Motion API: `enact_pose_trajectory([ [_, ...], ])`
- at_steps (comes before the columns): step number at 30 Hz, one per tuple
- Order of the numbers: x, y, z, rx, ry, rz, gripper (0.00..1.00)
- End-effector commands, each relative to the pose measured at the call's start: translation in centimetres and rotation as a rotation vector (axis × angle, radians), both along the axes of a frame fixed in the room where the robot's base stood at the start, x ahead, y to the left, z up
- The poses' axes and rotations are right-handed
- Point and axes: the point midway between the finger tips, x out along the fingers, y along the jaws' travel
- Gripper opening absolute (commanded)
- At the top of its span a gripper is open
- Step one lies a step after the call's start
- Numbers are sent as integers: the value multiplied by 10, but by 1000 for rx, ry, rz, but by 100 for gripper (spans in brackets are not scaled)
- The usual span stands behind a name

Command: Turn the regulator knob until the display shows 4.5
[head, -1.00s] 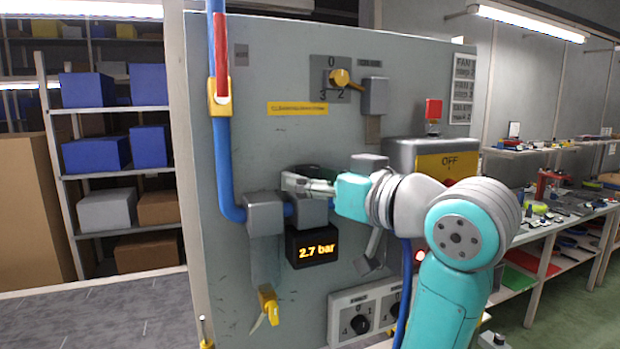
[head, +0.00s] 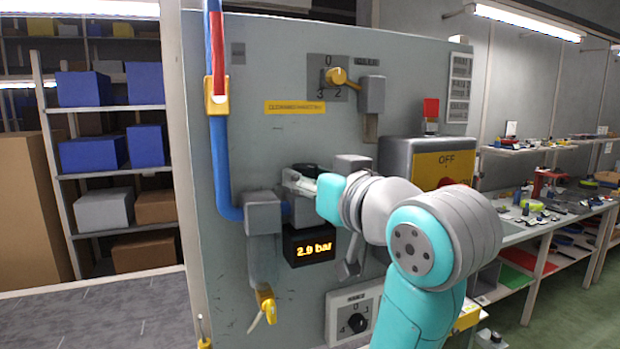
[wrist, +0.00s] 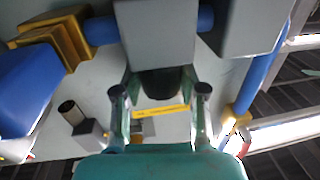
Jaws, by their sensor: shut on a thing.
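The black regulator knob (head: 305,169) sits on top of the grey regulator body (head: 304,208) on the panel, mostly hidden by my gripper in the head view. The display (head: 309,245) below it reads 2.9 bar in orange digits. My gripper (head: 290,181) reaches in from the right and is shut on the knob. In the wrist view the dark knob (wrist: 160,82) lies between the two fingers of my gripper (wrist: 160,97), under the grey body.
A blue pipe (head: 221,160) with a yellow clamp runs down the panel's left side. A yellow-handled valve (head: 266,304) hangs below left. A yellow selector switch (head: 338,76) is above, an OFF box (head: 448,165) to the right, and a dial plate (head: 352,318) below.

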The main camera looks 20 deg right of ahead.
Motion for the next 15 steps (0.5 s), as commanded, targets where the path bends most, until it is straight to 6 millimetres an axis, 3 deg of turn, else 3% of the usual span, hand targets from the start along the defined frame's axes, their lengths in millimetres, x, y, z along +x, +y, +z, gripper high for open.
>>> enact_pose_trajectory([
  [15, 1, 9, -1, -1, 3, -403, 7],
])
